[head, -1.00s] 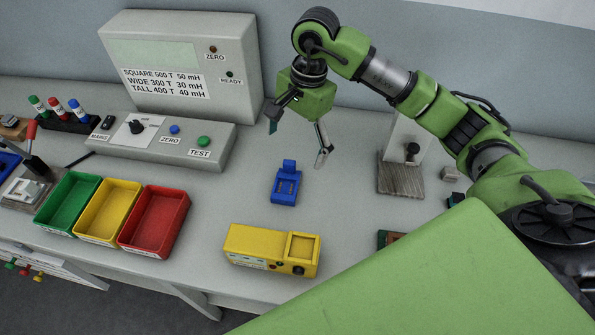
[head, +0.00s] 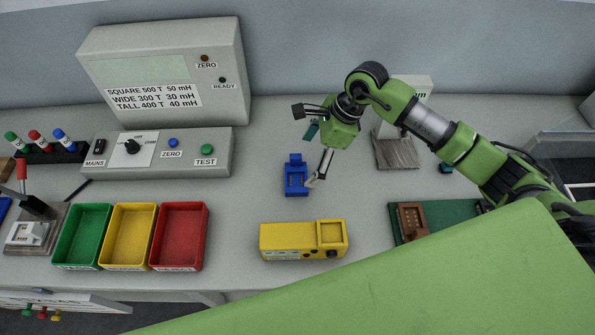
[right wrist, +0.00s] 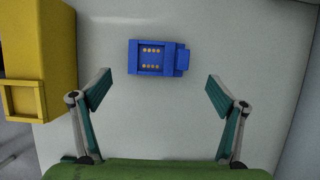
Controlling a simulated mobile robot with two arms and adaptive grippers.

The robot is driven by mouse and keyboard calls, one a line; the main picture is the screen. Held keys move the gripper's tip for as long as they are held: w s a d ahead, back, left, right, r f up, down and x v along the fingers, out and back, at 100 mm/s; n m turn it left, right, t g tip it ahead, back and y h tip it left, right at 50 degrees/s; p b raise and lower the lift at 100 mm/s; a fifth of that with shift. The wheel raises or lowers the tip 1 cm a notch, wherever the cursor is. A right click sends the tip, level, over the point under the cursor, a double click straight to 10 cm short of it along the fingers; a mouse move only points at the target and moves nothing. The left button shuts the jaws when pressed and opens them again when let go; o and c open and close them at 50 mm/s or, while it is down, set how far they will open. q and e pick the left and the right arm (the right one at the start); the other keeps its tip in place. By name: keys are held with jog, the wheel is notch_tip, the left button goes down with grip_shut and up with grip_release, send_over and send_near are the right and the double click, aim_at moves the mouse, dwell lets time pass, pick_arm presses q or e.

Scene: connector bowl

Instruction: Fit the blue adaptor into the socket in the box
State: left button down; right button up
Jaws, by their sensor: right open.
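The blue adaptor (head: 296,180) lies on the bench, apart from the yellow box (head: 287,239). In the right wrist view the adaptor (right wrist: 152,57) shows rows of gold contacts, with a narrower tab on its right. The yellow box has a square recessed socket (head: 331,232) at its right end; it also shows at the left of the right wrist view (right wrist: 36,55). My right gripper (head: 313,156) is open and empty, above the bench near the adaptor. In the right wrist view the adaptor lies just beyond the gap between the fingertips (right wrist: 160,88). My left gripper is out of view.
Green (head: 83,236), yellow (head: 128,236) and red (head: 180,236) trays stand left of the box. A grey tester (head: 160,152) stands behind them. A green board (head: 440,217) with a brown block lies to the right. Bare bench surrounds the adaptor.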

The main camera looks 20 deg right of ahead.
aim_at(293, 177)
jog(key=shift+a+f, duration=0.35)
jog(key=shift+f, duration=0.15)
jog(key=shift+w+a+f, duration=0.1)
jog(key=shift+a+f, duration=0.1)
jog(key=shift+f, duration=0.05)
jog(key=shift+a+f+p, duration=0.1)
jog(key=shift+f+p, duration=0.05)
jog(key=shift+p, duration=0.15)
jog(key=p+x, duration=0.1)
jog(key=x, duration=0.1)
jog(key=p+x, duration=0.1)
jog(key=x, duration=0.1)
jog(key=shift+a, duration=0.3)
jog(key=shift+a+f+p, duration=0.15)
jog(key=shift+f+p, duration=0.15)
jog(key=shift+f, duration=0.1)
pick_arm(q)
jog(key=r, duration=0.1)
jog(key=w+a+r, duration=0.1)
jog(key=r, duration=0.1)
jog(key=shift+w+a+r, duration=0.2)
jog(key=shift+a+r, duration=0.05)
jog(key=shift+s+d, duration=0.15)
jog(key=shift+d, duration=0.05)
pick_arm(e)
jog(key=c, duration=1.5)
